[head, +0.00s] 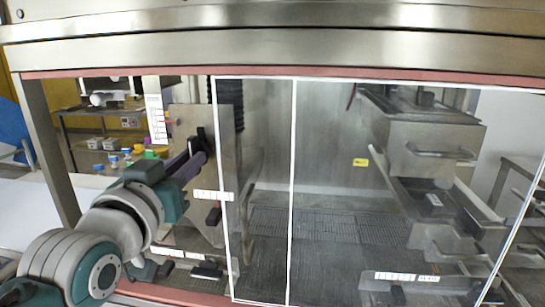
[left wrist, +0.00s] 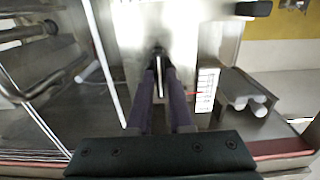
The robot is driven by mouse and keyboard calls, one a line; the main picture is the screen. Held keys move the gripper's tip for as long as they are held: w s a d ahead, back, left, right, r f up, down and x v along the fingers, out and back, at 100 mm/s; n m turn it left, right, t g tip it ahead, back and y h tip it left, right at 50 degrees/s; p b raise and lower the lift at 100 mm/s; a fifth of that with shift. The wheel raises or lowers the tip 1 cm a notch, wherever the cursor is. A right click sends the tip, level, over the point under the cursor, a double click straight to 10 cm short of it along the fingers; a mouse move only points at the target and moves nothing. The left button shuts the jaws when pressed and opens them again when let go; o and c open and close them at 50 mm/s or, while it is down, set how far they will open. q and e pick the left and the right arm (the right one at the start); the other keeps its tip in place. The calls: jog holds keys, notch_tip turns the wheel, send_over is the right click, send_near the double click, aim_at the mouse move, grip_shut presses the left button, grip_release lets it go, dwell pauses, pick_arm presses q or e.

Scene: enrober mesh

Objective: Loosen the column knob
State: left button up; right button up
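The column knob (left wrist: 158,52) is small and black and sits on the steel column plate (head: 183,118) behind the machine's front opening. In the head view the knob (head: 201,139) shows just above the fingertips of my left gripper (head: 203,157). In the left wrist view the two purple fingers of my left gripper (left wrist: 160,74) point straight at the knob. A narrow gap shows between them, and their tips are at or very near the knob. I cannot tell whether they touch or clamp it. My right gripper is not in view.
A clear panel with white edges (head: 293,190) stands right of my left arm. A white scale strip (left wrist: 207,90) is beside the column plate. A steel unit with a handle (head: 430,150) is at the right. Small coloured containers (head: 110,143) stand behind at the left.

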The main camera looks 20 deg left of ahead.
pick_arm(q)
jog(key=o, duration=0.4)
jog(key=shift+c, duration=0.2)
jog(key=b+v, duration=0.1)
jog(key=v, duration=0.9)
jog(key=shift+f, duration=0.1)
jog(key=s+d+f+m+g+h, duration=0.2)
jog(key=s+d+f+g, duration=0.2)
jog(key=s+f+g, duration=0.3)
jog(key=s+d+f+m+g+h, duration=0.35)
jog(key=s+f+g, duration=0.25)
jog(key=s, duration=0.3)
notch_tip(320, 180, up, 30)
jog(key=s+p, duration=0.1)
jog(key=p, duration=2.8)
jog(key=shift+s+r+n+g+y+p, duration=0.2)
jog(key=shift+n+g+y+p, duration=0.15)
jog(key=shift+g+y+p, duration=0.1)
